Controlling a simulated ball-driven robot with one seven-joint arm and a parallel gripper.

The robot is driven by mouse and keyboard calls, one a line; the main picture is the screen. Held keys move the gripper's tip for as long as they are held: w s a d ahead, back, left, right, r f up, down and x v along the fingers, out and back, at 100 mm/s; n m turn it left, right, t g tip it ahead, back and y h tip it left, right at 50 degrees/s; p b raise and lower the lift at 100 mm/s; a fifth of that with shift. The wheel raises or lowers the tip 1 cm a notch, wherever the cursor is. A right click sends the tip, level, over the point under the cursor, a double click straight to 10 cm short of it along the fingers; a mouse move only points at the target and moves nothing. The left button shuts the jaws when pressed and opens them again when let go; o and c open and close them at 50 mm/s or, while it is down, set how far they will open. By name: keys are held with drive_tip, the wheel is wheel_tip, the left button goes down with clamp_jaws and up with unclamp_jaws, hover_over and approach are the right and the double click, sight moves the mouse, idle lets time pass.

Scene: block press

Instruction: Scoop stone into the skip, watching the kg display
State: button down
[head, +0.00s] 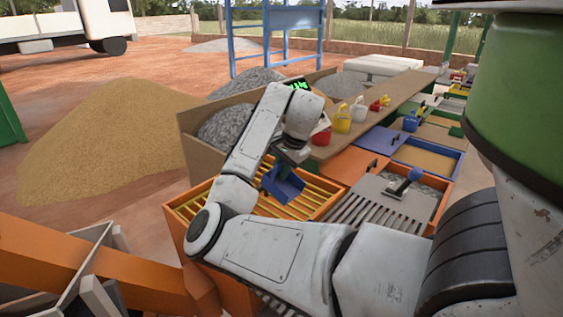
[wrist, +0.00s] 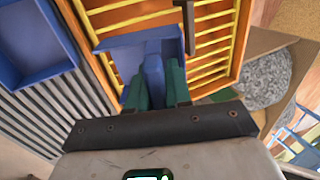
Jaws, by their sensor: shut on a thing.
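My gripper (head: 291,157) is shut on the handle of a blue scoop (head: 283,185). In the wrist view the dark green fingers of my gripper (wrist: 155,88) clasp it, and the scoop's tray (wrist: 128,58) shows no stone. The scoop is above an orange box with yellow bars (head: 190,196); the box also shows in the wrist view (wrist: 236,60). Grey stone (head: 225,125) lies in a wooden bay behind the arm and at the right of the wrist view (wrist: 268,78). A display with green digits (head: 298,85) is partly hidden and unreadable. I cannot tell which container is the skip.
A ribbed grey surface (head: 362,208) lies right of the box. A blue tray of sand (head: 428,158) and several coloured scoops on a ledge (head: 390,108) stand farther back.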

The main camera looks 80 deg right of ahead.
drive_tip(key=shift+r+g+y+p, duration=0.3)
drive_tip(key=shift+r+g+p, duration=0.25)
drive_tip(key=shift+p, duration=0.3)
drive_tip(key=shift+g, duration=0.25)
drive_tip(key=shift+r+g+y, duration=0.35)
drive_tip(key=shift+g+y, duration=0.35)
drive_tip(key=shift+g, duration=0.3)
